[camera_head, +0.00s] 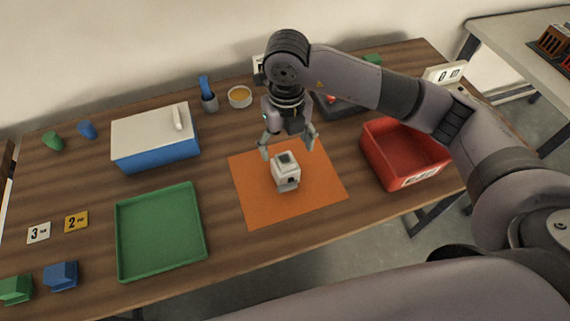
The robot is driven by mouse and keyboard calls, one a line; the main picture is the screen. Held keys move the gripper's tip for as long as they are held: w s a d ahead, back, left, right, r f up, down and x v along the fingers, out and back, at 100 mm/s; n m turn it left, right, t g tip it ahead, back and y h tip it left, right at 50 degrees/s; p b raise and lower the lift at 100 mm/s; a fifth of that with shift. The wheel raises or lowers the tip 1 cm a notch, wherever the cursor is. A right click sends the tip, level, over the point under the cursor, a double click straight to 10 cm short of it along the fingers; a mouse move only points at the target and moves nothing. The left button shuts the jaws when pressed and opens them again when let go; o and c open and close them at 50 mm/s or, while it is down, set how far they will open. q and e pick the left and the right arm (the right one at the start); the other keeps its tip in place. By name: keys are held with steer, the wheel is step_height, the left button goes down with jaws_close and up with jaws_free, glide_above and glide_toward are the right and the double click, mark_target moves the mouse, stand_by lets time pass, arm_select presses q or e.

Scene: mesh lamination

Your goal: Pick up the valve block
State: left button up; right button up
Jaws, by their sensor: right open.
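A small whitish block with a dark square on top and a dark spot on its front, which looks like the valve block (286,174), sits on the orange mat (317,191) in the middle of the table. My right gripper (288,153) points down just behind and above the block. Its fingers are spread apart, one at the left and one at the right, with nothing held between them. I cannot tell whether a finger touches the block. My left gripper is not in view.
A green tray (203,238) lies left of the mat and a red bin (367,155) right of it. The mat's front is clear.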

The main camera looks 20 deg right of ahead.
mark_target(285, 163)
step_height(285, 163, down, 4)
steer(key=shift+w+r+p, duration=0.1)
steer(key=shift+r+p, duration=0.05)
steer(key=shift+p, duration=0.25)
step_height(285, 163, down, 2)
steer(key=shift+f, duration=0.1)
steer(key=shift+f+p, duration=0.35)
steer(key=shift+p, duration=0.2)
steer(key=f, duration=0.2)
steer(key=f+p, duration=0.1)
steer(key=shift+w+f, duration=0.2)
steer(key=shift+f, duration=0.55)
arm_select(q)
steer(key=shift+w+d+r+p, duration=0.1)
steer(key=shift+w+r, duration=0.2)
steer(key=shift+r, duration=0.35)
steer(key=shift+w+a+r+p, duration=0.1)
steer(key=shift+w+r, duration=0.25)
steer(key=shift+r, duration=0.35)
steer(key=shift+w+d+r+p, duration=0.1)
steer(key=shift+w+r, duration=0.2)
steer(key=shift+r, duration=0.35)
arm_select(e)
steer(key=shift+w, duration=0.1)
steer(key=c, duration=1.6)
